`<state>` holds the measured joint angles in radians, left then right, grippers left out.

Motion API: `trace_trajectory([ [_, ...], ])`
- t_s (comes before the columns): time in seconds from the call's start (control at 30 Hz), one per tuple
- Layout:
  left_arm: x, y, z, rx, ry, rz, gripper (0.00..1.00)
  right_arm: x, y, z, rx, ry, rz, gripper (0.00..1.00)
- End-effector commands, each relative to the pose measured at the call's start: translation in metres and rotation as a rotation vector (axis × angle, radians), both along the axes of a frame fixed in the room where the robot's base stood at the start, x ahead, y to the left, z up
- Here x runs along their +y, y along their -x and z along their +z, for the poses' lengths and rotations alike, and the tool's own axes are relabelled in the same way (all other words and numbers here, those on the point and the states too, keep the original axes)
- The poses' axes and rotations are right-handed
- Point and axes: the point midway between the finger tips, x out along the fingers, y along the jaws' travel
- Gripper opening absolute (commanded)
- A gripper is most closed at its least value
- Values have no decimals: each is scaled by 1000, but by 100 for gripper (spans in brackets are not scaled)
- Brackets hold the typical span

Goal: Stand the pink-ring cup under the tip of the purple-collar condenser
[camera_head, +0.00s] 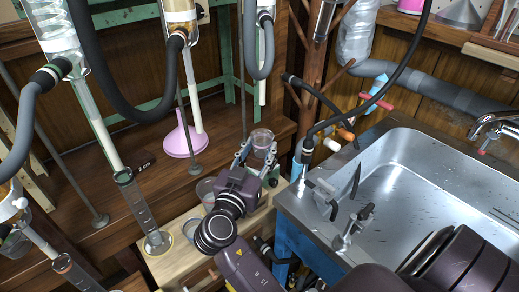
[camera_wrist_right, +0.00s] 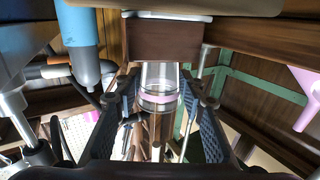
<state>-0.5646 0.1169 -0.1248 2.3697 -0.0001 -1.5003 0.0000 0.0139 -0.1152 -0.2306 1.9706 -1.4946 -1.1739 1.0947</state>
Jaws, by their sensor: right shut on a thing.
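My right gripper (camera_head: 256,156) is shut on a clear cup (camera_head: 262,137), held upright above the light wooden bench. In the right wrist view the cup (camera_wrist_right: 160,76) sits between the two fingers and its pink ring (camera_wrist_right: 159,98) shows. Several glass condensers hang at the top: a coiled one (camera_head: 55,28) at left with a green collar, one (camera_head: 179,12) in the middle with an orange-brown fill, and one (camera_head: 265,8) to its right. I cannot make out a purple collar on any of them. My left gripper is not in view.
A pink funnel (camera_head: 183,138) stands on the brown shelf behind. A tall glass cylinder (camera_head: 140,208) stands under the left tube. Another clear cup (camera_head: 205,190) stands on the bench (camera_head: 185,262) beside my right gripper. A steel sink (camera_head: 425,190) is at right. Dark hoses hang overhead.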

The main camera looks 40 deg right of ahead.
Motion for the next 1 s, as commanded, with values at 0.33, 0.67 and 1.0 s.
trace_trajectory([
  [0.33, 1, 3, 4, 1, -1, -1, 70, 0, 0, -1, 1, -2, 0, 28],
  [0.67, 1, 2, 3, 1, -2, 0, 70, 0, 0, -1, 1, -1, 0, 57],
  [1.0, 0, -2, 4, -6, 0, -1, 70, 0, 0, 0, 1, -1, 0, 57],
])
